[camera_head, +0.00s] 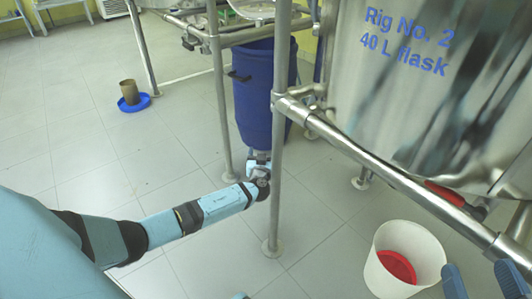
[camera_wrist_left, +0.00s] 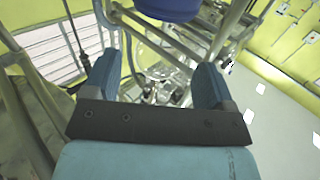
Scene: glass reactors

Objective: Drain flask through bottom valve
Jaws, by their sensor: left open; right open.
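The metallic flask (camera_head: 440,90), labelled "Rig No. 2 40 L flask", fills the upper right of the head view. A red valve handle (camera_head: 445,193) sits under its lower edge, beside the rail. A white bucket (camera_head: 385,285) with something red (camera_head: 397,266) inside stands on the floor below. My right gripper (camera_head: 484,278) is open, its blue fingers at the bottom right edge, right of the bucket and below the handle. My left arm reaches toward the blue drum. In the left wrist view my left gripper (camera_wrist_left: 154,72) is open and empty.
The blue drum (camera_head: 259,100) hangs or stands within the metal frame. A vertical post (camera_head: 278,150) and rail (camera_head: 390,180) stand between my left arm and the flask. A brown cup on a blue dish (camera_head: 133,101) lies on the open tiled floor at left.

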